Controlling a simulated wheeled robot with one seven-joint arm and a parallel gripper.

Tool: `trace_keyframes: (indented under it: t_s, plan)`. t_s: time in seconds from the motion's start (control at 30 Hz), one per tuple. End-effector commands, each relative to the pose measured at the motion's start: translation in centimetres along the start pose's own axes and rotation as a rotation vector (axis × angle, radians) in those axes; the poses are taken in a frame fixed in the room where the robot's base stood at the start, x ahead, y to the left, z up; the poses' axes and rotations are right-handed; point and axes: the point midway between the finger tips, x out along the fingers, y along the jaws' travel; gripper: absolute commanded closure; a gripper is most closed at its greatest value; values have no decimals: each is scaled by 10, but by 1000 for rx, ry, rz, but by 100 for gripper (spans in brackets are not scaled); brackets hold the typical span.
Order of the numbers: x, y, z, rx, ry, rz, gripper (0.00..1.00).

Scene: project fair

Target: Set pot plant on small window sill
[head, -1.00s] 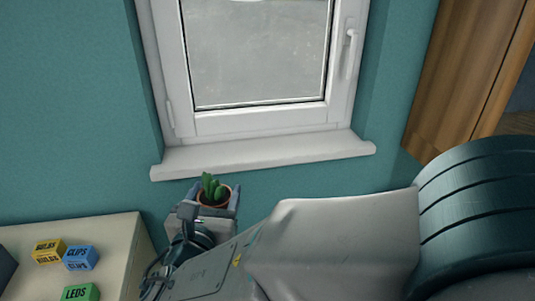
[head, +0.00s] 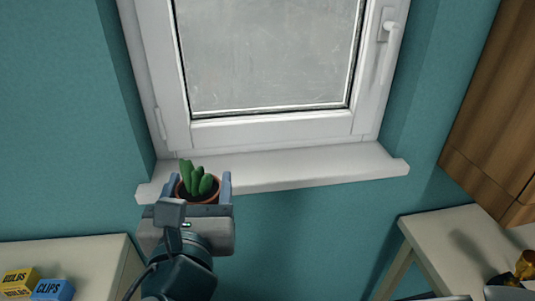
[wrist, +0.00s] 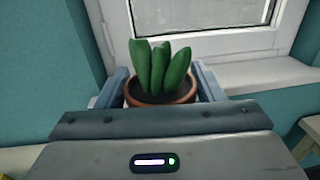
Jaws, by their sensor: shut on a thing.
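The pot plant is a green cactus-like plant in a terracotta pot (head: 198,187). My gripper (head: 198,187) is shut on the pot, with a blue-grey finger on each side, and holds it upright. In the wrist view the pot (wrist: 161,98) sits between the two fingers, its lower part hidden behind the gripper body. The white window sill (head: 300,172) runs below the window. In the head view the plant overlaps the sill's left end. I cannot tell whether the pot touches the sill. The sill also shows in the wrist view (wrist: 265,75).
The closed window (head: 265,60) stands behind the sill. The sill's middle and right are bare. A pale table with a yellow box (head: 18,281) and a blue box (head: 52,290) is at lower left. Another table (head: 455,245) and a wooden cabinet (head: 495,140) are at right.

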Motion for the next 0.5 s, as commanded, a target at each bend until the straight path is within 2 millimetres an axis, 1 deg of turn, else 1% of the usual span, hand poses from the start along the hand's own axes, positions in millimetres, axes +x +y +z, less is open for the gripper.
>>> trace_keyframes:
  t_s: [0.07,0.17,0.3,0.5]
  plan:
    - [11,1,1,0,1,-3,66]
    - [35,2,1,-1,2,-8,66]
    - [74,5,1,-2,2,-13,66]
    - [127,11,1,-1,1,-9,66]
